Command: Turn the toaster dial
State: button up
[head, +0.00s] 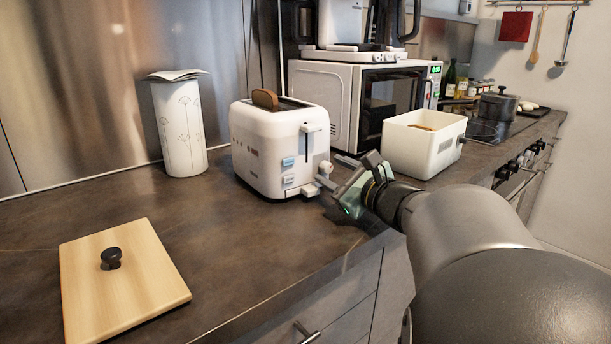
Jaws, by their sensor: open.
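The white toaster (277,146) stands upright on the dark counter, with a slice of bread (265,98) showing in its top slot. Its front end has a vertical lever slot, small blue buttons (288,162) and a round dial (325,167) at the lower right. My gripper (327,178) reaches in from the right, low over the counter, with its fingertips at the dial. The jaws are open. The fingertips partly cover the dial's surroundings, and I cannot tell whether they touch it.
A white open box (424,148) stands just behind my gripper. A microwave (358,106) is behind the toaster. A paper towel roll (179,127) stands to the left. A wooden lid with a black knob (121,285) lies at front left. The counter between is clear.

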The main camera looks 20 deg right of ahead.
jog(key=p+v, duration=0.3)
jog(key=v, duration=1.4)
jog(key=shift+s, duration=0.15)
jog(key=shift+r, duration=0.1)
